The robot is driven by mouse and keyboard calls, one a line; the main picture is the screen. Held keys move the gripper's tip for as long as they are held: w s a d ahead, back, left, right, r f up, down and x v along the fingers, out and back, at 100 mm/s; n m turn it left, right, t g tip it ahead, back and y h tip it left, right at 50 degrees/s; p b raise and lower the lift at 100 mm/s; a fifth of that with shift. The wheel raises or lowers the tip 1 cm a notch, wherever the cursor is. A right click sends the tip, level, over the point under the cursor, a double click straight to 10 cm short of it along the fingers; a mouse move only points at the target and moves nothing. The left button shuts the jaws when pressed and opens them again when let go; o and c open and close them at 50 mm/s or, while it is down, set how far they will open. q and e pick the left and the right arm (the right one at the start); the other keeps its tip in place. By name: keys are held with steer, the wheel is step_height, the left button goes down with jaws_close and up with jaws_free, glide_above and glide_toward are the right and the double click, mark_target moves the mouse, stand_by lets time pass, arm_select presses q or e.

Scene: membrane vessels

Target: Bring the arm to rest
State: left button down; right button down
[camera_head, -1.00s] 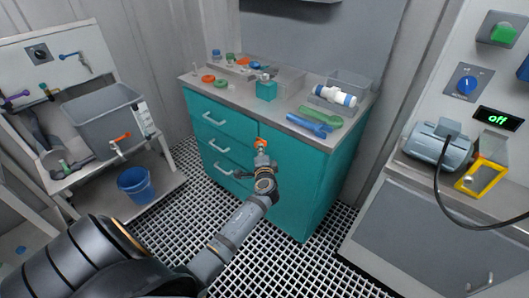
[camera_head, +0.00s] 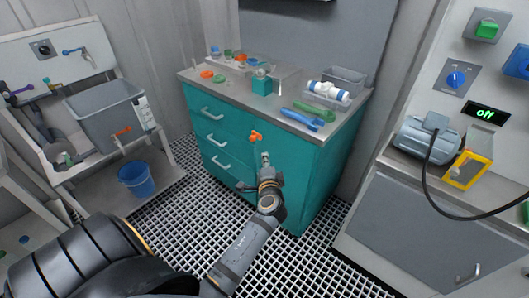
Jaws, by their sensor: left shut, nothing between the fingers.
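My left arm comes in from the lower left. Its gripper (camera_head: 262,158) is shut and empty, in front of the teal drawer cabinet (camera_head: 305,160) and below its worktop. A small orange part (camera_head: 256,136) shows just beyond the fingertips, against the cabinet front; I cannot tell whether it touches the gripper. My right gripper is not in view.
On the grey worktop are a teal block (camera_head: 262,86), a white and blue vessel (camera_head: 328,92), green and blue tools (camera_head: 308,113) and orange rings (camera_head: 207,74). A pump (camera_head: 427,138) stands right.

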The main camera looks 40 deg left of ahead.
arm_select(q)
steer(key=shift+v, duration=0.9)
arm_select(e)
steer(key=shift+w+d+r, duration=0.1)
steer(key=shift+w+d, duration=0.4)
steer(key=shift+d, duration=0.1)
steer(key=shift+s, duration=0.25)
